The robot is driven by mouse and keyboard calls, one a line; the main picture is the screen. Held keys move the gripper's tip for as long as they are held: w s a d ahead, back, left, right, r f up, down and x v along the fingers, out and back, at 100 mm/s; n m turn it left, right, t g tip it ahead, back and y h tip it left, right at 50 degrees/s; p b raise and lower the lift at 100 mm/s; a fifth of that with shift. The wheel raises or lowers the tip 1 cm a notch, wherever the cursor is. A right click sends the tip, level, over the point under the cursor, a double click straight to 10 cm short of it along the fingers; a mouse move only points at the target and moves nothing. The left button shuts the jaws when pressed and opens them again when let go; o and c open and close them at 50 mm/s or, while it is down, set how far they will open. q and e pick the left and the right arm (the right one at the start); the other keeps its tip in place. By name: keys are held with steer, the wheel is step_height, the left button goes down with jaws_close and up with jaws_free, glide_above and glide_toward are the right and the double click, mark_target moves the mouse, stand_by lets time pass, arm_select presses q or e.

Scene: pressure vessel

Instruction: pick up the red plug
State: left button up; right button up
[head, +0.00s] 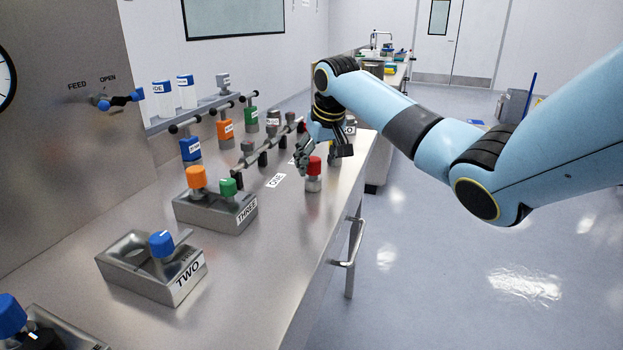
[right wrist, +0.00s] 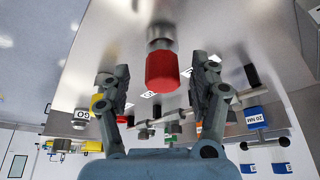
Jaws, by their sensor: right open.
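The red plug (head: 313,167) has a red cap on a metal body and stands upright on the steel bench near its right edge. My right gripper (head: 322,152) is open just above and behind it. In the right wrist view the red plug (right wrist: 162,72) lies between the two open fingers (right wrist: 161,80), with a gap on both sides. I see no contact. My left gripper is not in view.
Metal blocks marked THREE (head: 222,215) and TWO (head: 150,270) hold orange, green and blue knobbed plugs, left of the red plug. A rail (head: 270,145) with dark supports runs behind. A handle (head: 350,243) juts from the bench's right side.

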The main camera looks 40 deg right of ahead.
mark_target(313, 171)
steer(key=x, duration=0.4)
steer(key=shift+w+a, duration=0.1)
steer(key=shift+a, duration=0.05)
jaws_close()
